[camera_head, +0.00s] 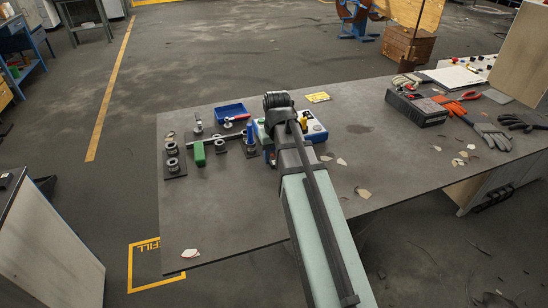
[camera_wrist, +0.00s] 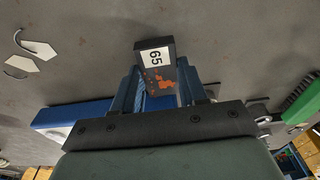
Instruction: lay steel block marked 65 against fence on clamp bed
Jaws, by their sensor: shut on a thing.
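The dark steel block marked 65 (camera_wrist: 155,55) has a white label and orange-red patches on its face. In the wrist view it sits between the blue fingers of my gripper (camera_wrist: 157,84), which are shut on it. In the head view my gripper's dark wrist (camera_head: 278,102) is over the workbench, and my arm hides the block and fingertips. A blue and white device (camera_head: 312,127) stands beside and under my gripper; its blue edge also shows in the wrist view (camera_wrist: 62,118). I cannot make out for certain which part is the clamp bed or its fence.
Left on the workbench (camera_head: 225,215) are a green block (camera_head: 199,153), metal posts on dark plates (camera_head: 172,157) and a blue tray (camera_head: 231,113). Shards (camera_head: 364,193) lie to the right. A dark box (camera_head: 416,108), pliers and gloves (camera_head: 490,135) are far right. The front left of the bench is mostly clear.

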